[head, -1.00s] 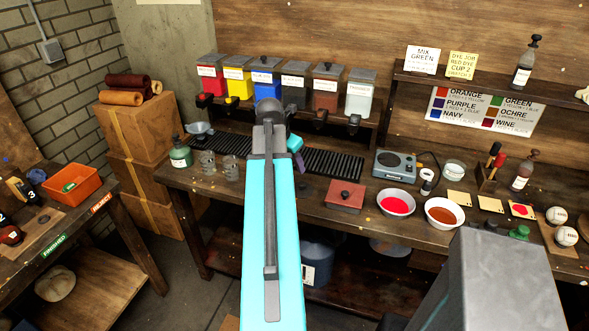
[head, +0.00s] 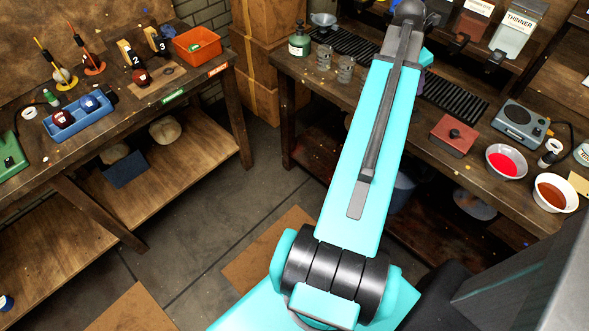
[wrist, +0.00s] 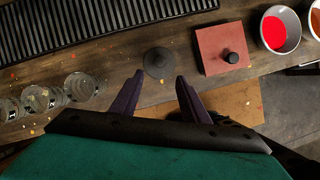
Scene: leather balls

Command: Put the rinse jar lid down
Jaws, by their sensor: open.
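A dark round lid with a central knob (wrist: 158,62), which looks like the rinse jar lid, lies on the wooden bench in the wrist view. It sits just beyond my fingertips and roughly midway between them. My gripper (wrist: 158,78) is open, its two dark purple fingers spread apart with nothing held between them. In the head view my arm hides the lid and the fingers. Open glass jars (wrist: 40,98) stand to the left of the lid in the wrist view; two glass jars also show in the head view (head: 345,69).
A red square box with a black knob (wrist: 222,50) sits right of the lid, with a bowl of red liquid (wrist: 274,30) beyond it. A black ribbed rack (wrist: 100,22) runs along the bench behind. A green bottle (head: 299,40) stands near the jars.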

